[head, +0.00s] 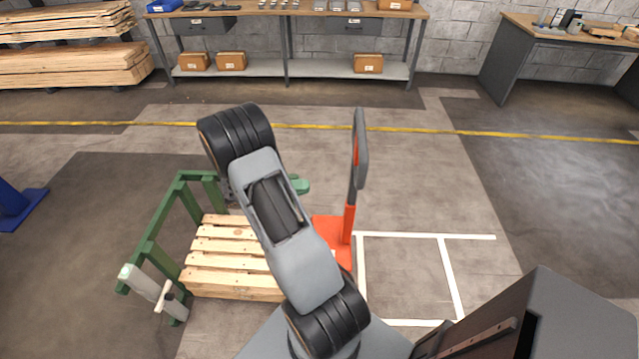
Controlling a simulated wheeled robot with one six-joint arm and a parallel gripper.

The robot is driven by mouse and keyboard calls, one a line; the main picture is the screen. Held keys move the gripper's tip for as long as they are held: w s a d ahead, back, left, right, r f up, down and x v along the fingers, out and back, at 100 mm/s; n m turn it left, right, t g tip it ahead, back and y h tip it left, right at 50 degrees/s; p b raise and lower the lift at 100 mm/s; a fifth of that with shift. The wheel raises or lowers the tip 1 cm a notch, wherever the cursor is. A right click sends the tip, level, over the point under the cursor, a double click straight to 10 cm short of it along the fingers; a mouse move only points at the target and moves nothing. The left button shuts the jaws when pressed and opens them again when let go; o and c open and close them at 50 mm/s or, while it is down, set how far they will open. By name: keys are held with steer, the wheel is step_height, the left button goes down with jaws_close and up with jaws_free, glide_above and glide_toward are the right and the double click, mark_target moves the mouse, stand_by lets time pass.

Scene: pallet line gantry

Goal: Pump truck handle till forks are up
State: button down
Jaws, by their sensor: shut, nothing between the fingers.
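The pallet truck (333,232) shows in the head view as an orange-red body right of the pallet. Its handle (361,150), a dark grey loop with an orange-red inner part, stands nearly upright on an orange-red and dark stem. The wooden pallet (215,260) lies left of the truck, partly behind my arm. The forks are hidden, so I cannot tell their height. My arm crosses the middle of the view, left of the handle and apart from it in the picture. My gripper cannot be made out; my arm covers that area.
A green frame (160,225) stands around the pallet's left side, with a pale fitting (150,287) at its near end. White floor lines (425,236) mark bays right of the truck. A workbench (285,12) and stacked timber (70,65) stand at the back. Floor right of the handle is clear.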

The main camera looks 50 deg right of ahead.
steer(key=p+x, duration=0.1)
steer(key=x, duration=1.1)
steer(key=shift+s+d, duration=0.25)
steer(key=shift+s, duration=0.1)
steer(key=shift+p, duration=0.3)
